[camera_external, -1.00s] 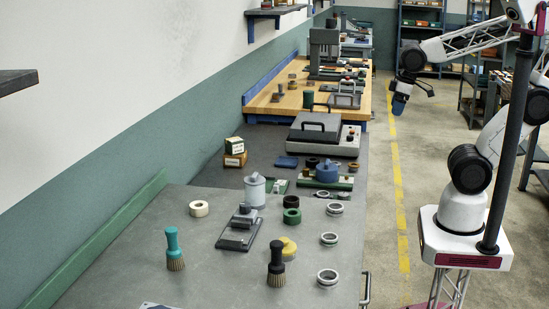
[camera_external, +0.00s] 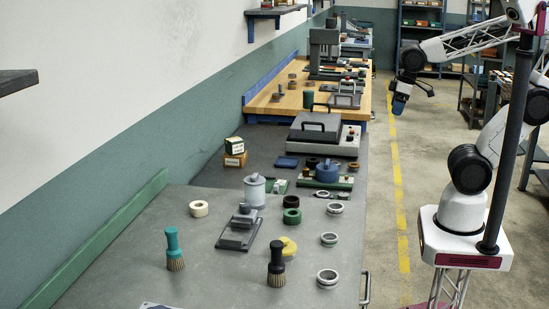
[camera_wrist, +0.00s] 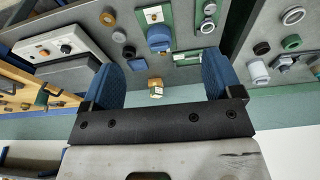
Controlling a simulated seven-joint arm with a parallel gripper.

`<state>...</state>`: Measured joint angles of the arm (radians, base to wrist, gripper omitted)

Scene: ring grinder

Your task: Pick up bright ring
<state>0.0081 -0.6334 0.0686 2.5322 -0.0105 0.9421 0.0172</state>
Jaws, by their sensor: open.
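Several pale metal rings lie flat on the grey bench: the far ring (camera_external: 334,203), the middle ring (camera_external: 329,234) and the near ring (camera_external: 327,271). A cream ring (camera_external: 199,203) lies farther left. I cannot tell which is the bright ring. Light rings also show at the upper right of the wrist view (camera_wrist: 293,8). My gripper (camera_external: 414,95) is in the air, right of the benches and above the yellow floor line. In the wrist view, its two blue fingers (camera_wrist: 163,80) are wide apart with nothing held between them.
A green ring (camera_external: 291,211) and a dark ring (camera_external: 291,196) lie near the metal rings. A teal brush (camera_external: 174,260), a black brush (camera_external: 276,280), a yellow piece (camera_external: 287,256) and a grey canister (camera_external: 254,190) stand around them. The bench's left front is mostly clear.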

